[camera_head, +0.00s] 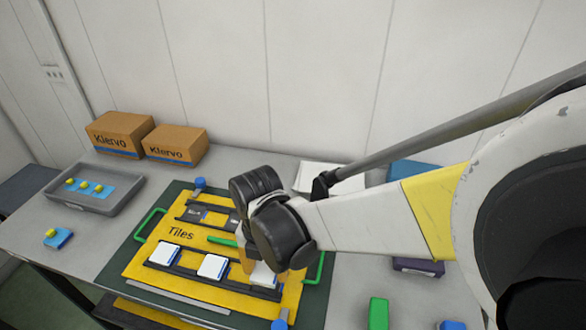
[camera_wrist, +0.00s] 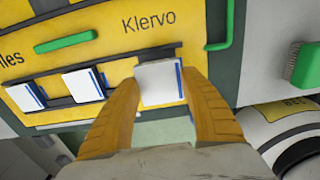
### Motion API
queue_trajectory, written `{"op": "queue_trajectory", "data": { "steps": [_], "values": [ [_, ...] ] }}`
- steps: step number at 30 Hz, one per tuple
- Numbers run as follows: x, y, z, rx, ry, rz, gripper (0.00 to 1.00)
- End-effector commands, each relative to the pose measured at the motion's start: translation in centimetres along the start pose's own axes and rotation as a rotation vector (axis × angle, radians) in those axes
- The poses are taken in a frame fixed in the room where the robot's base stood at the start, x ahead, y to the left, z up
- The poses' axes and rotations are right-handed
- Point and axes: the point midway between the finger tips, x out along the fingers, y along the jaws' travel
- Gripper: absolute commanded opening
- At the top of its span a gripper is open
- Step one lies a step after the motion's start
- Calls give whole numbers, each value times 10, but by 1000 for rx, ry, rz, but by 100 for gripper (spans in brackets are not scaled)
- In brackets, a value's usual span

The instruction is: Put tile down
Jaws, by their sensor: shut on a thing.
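A white tile with a blue edge (camera_wrist: 159,84) sits between the two orange fingers of my gripper (camera_wrist: 161,77) in the wrist view. The fingers are shut on its sides. In the head view the tile (camera_head: 264,276) shows below my wrist, at the right end of the front black rail of the yellow tile board (camera_head: 134,266). It looks in line with two similar tiles, the middle one (camera_head: 212,267) and the left one (camera_head: 163,255). I cannot tell whether the held tile touches the rail. My fingers (camera_head: 248,265) are mostly hidden by my wrist in the head view.
The board has green handles (camera_head: 149,224) and lies on a dark green mat (camera_head: 118,270). A grey tray (camera_head: 95,188) and two Klervo boxes (camera_head: 120,133) stand at the back left. A green block (camera_head: 378,313) is at front right.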

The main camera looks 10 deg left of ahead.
Motion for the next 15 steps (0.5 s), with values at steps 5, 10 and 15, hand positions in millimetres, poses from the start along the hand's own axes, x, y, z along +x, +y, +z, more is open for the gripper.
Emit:
{"op": "queue_trajectory", "data": {
  "steps": [5,10,15],
  "values": [
    [13,3,2,0,0,0,19],
    [40,3,2,1,0,0,19],
    [42,2,2,1,0,0,19]
  ]
}}
